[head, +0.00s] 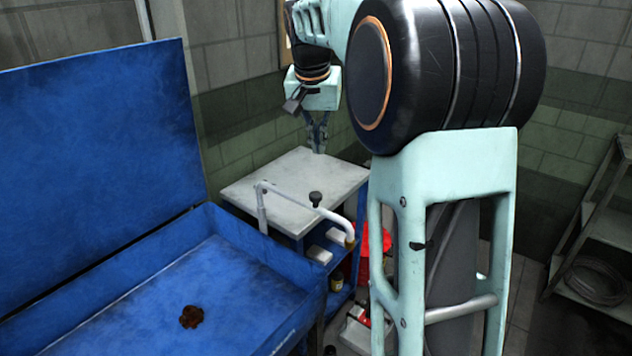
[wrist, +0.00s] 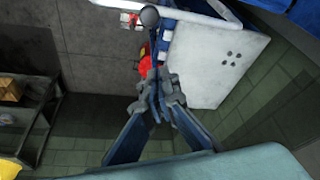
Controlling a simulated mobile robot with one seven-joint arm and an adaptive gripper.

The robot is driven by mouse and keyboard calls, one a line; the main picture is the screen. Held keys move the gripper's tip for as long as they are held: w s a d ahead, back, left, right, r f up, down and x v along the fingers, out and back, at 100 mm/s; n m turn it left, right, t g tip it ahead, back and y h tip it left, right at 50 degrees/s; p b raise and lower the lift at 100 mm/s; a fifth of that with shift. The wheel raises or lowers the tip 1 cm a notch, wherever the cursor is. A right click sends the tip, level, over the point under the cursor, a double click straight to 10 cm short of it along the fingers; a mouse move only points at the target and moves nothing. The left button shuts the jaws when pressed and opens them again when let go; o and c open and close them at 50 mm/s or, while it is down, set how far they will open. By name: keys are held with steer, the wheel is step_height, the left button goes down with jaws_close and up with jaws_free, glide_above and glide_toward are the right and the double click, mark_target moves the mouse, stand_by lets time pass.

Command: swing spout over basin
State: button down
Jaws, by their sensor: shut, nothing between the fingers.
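The spout (head: 312,205) is a pale bent pipe on an upright post at the right rim of the blue basin (head: 238,250). It points right, its curved end (head: 349,236) outside the basin beside the white-topped cart. My gripper (head: 318,150) is shut and empty, pointing down behind the spout near the white top's far edge. It also shows in the wrist view (wrist: 155,78), apart from the knob.
The white-topped blue cart (head: 275,180) stands right of the basin, with bottles on its shelves. The basin's raised blue lid (head: 95,150) is at left; a brown lump (head: 191,316) lies inside the basin. A metal rack (head: 600,240) stands far right.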

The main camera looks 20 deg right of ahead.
step_height(320, 180, down, 10)
steer(key=shift+s+a, duration=0.2)
steer(key=shift+s, duration=0.05)
stand_by(0.6)
stand_by(0.4)
